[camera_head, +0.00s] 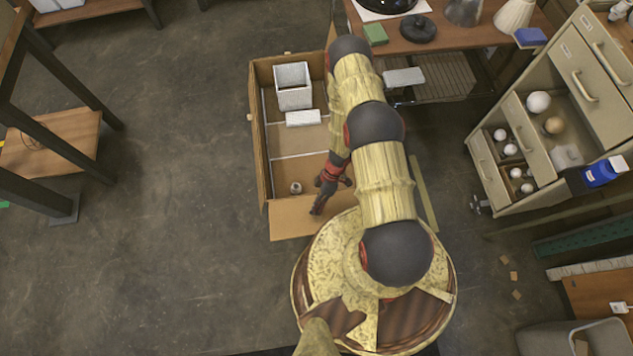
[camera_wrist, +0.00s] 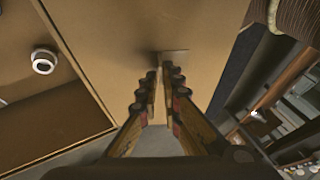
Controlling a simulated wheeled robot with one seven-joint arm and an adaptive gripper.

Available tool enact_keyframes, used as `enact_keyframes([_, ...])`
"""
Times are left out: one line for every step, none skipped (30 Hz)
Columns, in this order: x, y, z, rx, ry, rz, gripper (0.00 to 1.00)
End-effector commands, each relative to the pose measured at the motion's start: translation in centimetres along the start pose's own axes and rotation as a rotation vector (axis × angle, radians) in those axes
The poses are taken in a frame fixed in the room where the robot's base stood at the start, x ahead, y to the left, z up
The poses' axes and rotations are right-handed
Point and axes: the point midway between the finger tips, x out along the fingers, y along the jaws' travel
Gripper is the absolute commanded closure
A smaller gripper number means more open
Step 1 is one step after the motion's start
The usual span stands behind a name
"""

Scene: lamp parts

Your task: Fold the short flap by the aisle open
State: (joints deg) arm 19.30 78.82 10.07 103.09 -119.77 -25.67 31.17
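An open cardboard box (camera_head: 258,135) stands on the floor left of my arm. Its near short flap (camera_head: 290,218) lies folded outward, away from the box's inside, at the end closest to my base. My gripper (camera_head: 323,200) points down at the right part of this flap. In the wrist view the fingers of my gripper (camera_wrist: 158,78) are close together, with nothing seen held between them. Their tips are at or just above a tan cardboard surface (camera_wrist: 110,50); whether they touch it I cannot tell. My arm hides the box's right side.
Inside the box are a white square container (camera_head: 293,88), a white block (camera_head: 303,118) and a small round part (camera_head: 296,188). A workbench (camera_head: 450,35) and a drawer cabinet (camera_head: 545,110) with open drawers stand to the right. Clear floor (camera_head: 170,230) lies left of the box.

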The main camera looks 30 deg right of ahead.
Motion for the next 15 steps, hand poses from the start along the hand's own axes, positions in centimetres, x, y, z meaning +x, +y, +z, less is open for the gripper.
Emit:
enact_keyframes([-0.07,0.16,-0.05,-0.001,0.0,0.003,0.91])
enact_keyframes([-0.06,0.15,-0.04,-0.001,0.0,0.002,0.89])
enact_keyframes([-0.05,0.12,-0.02,-0.001,0.0,0.002,0.87])
enact_keyframes([-0.04,0.1,-0.01,-0.001,-0.001,0.002,0.85])
enact_keyframes([-0.03,0.08,0.0,-0.001,-0.001,0.002,0.84])
enact_keyframes([-0.02,0.05,0.01,-0.001,-0.001,0.001,0.81])
enact_keyframes([-0.01,0.03,0.02,-0.001,-0.001,0.001,0.8])
enact_keyframes([0.0,0.01,0.03,-0.001,-0.001,0.001,0.78])
enact_keyframes([0.0,0.0,0.04,-0.001,-0.001,0.0,0.78])
enact_keyframes([0.01,-0.01,0.05,-0.001,-0.001,0.0,0.78])
enact_keyframes([0.01,-0.02,0.05,-0.001,-0.001,0.0,0.78])
enact_keyframes([0.02,-0.04,0.06,-0.001,-0.002,0.0,0.78])
enact_keyframes([0.02,-0.04,0.07,0.0,-0.002,0.0,0.78])
enact_keyframes([0.02,-0.05,0.07,-0.001,-0.002,0.0,0.78])
enact_keyframes([0.02,-0.06,0.07,0.0,-0.002,0.0,0.78])
